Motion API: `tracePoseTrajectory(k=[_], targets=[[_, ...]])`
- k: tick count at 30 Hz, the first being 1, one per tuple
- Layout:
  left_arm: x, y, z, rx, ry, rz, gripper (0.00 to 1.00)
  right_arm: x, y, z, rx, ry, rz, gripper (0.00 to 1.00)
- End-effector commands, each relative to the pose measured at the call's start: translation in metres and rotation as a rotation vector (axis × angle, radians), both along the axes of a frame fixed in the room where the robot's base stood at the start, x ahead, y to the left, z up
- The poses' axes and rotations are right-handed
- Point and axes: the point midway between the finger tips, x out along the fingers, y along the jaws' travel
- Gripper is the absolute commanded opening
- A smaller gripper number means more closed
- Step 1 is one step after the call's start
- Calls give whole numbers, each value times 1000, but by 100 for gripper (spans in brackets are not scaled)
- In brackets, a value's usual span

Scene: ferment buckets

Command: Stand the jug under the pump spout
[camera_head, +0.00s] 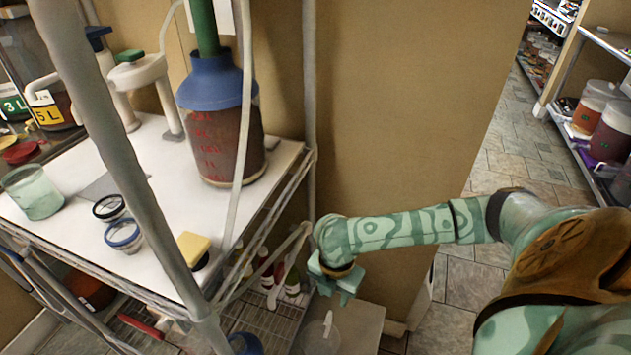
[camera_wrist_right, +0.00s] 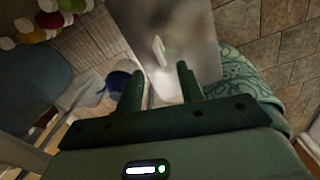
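A pale, translucent jug (camera_head: 322,335) stands low on a light grey block, partly cut off by the bottom edge of the head view. In the right wrist view the jug (camera_wrist_right: 168,62) shows with a white upright handle, beyond the fingertips. My right gripper (camera_head: 335,290) points down above the jug, apart from it. Its two fingers (camera_wrist_right: 160,82) are spread with nothing between them. A white pump-like fixture (camera_head: 140,72) with a green cap stands at the back of the white shelf; I cannot clearly make out its spout. My left gripper is not in view.
A large dark-red vessel with a blue collar (camera_head: 212,145) stands at the shelf's right. Shelf posts (camera_head: 120,150) and a hanging tube (camera_head: 240,150) cross the view. A glass (camera_head: 35,190), two small jars (camera_head: 122,236) and a yellow sponge (camera_head: 193,248) occupy the shelf top.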

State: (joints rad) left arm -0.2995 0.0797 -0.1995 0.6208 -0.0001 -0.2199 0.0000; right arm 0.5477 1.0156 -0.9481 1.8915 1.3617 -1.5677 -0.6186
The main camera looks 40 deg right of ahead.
Motion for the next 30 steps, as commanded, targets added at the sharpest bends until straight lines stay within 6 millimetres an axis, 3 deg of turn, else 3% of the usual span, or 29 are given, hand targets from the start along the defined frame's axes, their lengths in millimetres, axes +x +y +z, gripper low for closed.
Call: tracePoseTrajectory(k=[1, 3, 9, 16, 20, 24, 30], targets=[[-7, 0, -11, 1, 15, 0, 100, -1, 0, -20, 1, 9, -1, 38], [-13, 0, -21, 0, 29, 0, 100, -1, 0, -40, 0, 10, 0, 38], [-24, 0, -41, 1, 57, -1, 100, -1, 0, -84, 1, 8, 0, 38], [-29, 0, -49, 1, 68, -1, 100, 1, 0, -102, 1, 1, 0, 38], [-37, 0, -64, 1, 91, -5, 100, 3, -1, -125, 1, 5, -1, 38], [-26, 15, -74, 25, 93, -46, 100, 5, -1, -146, 1, 7, 0, 38], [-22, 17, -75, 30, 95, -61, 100, 6, -1, -149, 1, -3, 1, 38]])
